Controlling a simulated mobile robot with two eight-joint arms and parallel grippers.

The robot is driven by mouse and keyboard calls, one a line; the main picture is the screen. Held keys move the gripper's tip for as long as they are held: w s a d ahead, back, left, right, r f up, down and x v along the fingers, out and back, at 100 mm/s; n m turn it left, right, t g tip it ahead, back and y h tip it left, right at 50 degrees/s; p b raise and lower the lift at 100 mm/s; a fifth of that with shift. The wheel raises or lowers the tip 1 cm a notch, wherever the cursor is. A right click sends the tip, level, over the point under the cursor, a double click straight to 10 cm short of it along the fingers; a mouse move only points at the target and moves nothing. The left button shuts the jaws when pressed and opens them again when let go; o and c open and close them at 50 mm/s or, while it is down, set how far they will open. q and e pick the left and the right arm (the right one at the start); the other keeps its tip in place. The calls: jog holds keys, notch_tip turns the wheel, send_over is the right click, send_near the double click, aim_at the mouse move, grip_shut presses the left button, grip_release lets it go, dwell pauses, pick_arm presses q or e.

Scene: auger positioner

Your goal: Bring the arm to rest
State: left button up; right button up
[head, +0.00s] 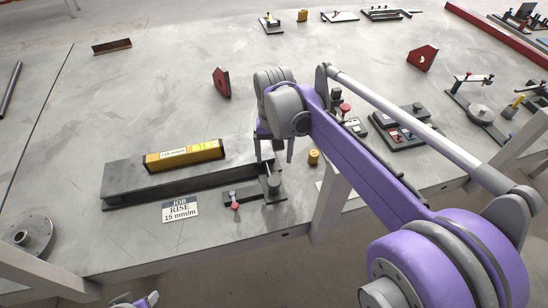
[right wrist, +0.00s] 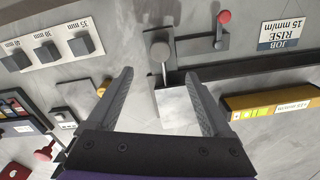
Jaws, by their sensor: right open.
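My right arm (head: 365,165), purple and grey, reaches in from the lower right in the head view. Its gripper (head: 277,155) points down over the right end of a grey steel beam (head: 125,180). In the right wrist view the gripper (right wrist: 160,75) has its two fingers wide apart, with nothing gripped. The beam's pale end (right wrist: 176,108) and a dark post with a round top (right wrist: 160,50) show between and beyond the fingers. Only a small purple part of my own shows at the bottom edge of the head view; no left fingers are visible.
A yellow level (head: 184,154) lies on the beam. A red-knobbed clamp (head: 235,205) and a "JOB RISE 15 mm/m" card (head: 180,209) are in front. A small brass cylinder (head: 313,157) stands right of the gripper. Labelled blocks (right wrist: 46,52) lie nearby.

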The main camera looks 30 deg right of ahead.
dwell(0.3)
jog(key=s+a+f+n+t+p, duration=0.1)
jog(key=s+a+f+n+t, duration=0.1)
jog(key=s, duration=0.5)
jog(key=s+a+f+n+t+p, duration=0.1)
jog(key=s+a+f+n+t, duration=0.2)
jog(key=s+a, duration=0.2)
jog(key=s, duration=0.3)
jog(key=shift+s+n+p, duration=0.3)
jog(key=shift+n, duration=0.1)
